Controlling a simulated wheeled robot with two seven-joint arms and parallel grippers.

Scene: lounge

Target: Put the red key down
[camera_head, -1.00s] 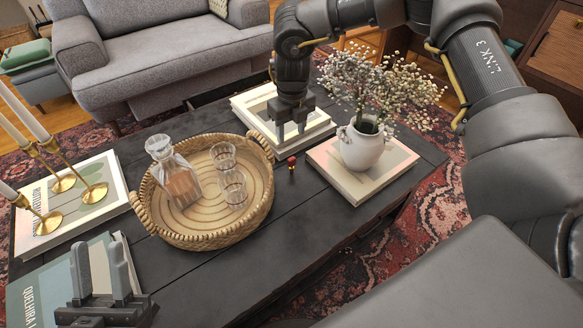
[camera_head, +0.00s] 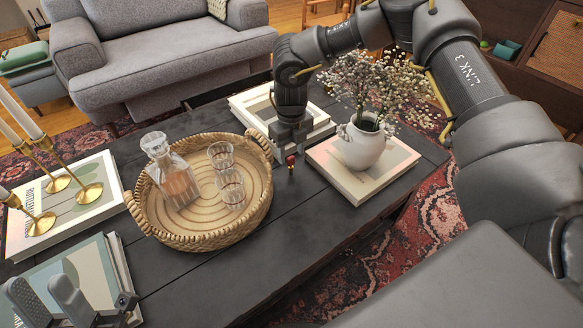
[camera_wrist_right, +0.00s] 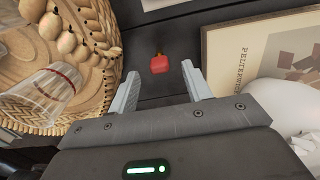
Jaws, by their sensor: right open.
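The red key (camera_head: 291,160) is a small red piece with a yellowish end, on the dark table (camera_head: 250,270) between the woven tray and the book under the vase. My right gripper (camera_head: 291,151) is just above and behind it in the head view. In the right wrist view the red key (camera_wrist_right: 159,64) lies just beyond the open, empty fingers (camera_wrist_right: 159,76), roughly in line with the gap between them. My left gripper (camera_head: 42,286) is at the lower left over a book, its fingers apart with nothing between them.
The woven tray (camera_head: 160,235) holds a decanter (camera_head: 172,175) and two glasses (camera_head: 228,175), left of the key. A white flower vase (camera_head: 361,146) stands on a book (camera_head: 335,178) to the right. Candlesticks (camera_head: 88,190) stand at left. The table's front middle is clear.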

